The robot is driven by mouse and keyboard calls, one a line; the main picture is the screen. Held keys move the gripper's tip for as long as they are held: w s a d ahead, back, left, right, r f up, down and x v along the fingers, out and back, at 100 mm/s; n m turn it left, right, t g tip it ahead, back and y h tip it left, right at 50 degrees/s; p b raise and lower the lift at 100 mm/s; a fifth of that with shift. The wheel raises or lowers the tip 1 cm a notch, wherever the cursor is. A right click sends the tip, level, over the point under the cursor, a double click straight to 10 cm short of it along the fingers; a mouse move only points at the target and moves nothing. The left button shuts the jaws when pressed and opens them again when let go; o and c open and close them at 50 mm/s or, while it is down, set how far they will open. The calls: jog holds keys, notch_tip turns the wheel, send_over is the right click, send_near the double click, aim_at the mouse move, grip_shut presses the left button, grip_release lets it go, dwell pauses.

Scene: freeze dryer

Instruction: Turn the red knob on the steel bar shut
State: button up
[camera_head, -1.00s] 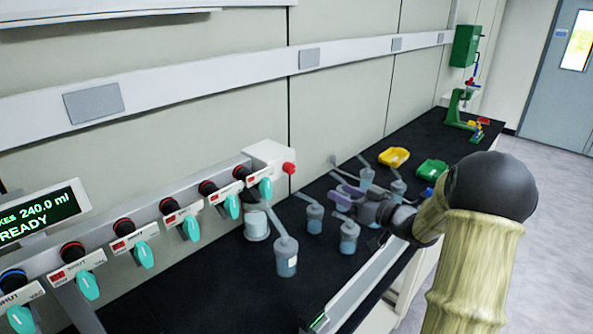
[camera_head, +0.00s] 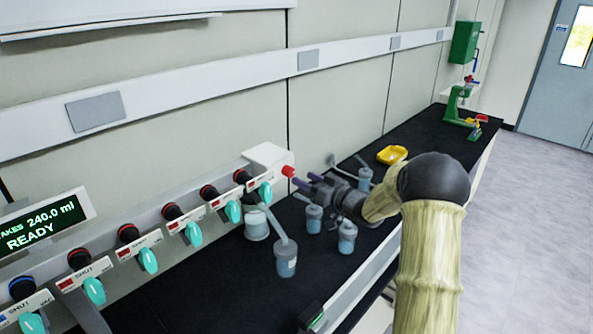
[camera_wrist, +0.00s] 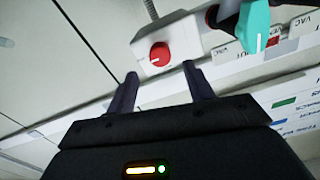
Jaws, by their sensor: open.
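The red knob (camera_head: 288,171) sits on the end face of a white box at the right end of the steel bar (camera_head: 151,211). In the wrist view the red knob (camera_wrist: 160,55) shows face-on, with a white pointer line slanting on it. My gripper (camera_head: 304,182) is close to the knob on its right side. In the wrist view the two dark fingers of my gripper (camera_wrist: 160,78) are apart, with the knob ahead of and between their tips. Nothing is between the fingers. I cannot tell whether either finger touches the knob.
Several teal handles (camera_head: 232,211) with red-and-white labels line the bar left of the knob. Flasks (camera_head: 286,258) stand on the black bench below and beside my gripper. A yellow tray (camera_head: 392,154) lies farther back. The wall is close behind the bar.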

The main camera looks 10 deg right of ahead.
aim_at(292, 172)
jog(key=p+x, duration=0.1)
jog(key=x, duration=0.4)
jog(key=shift+c, duration=0.4)
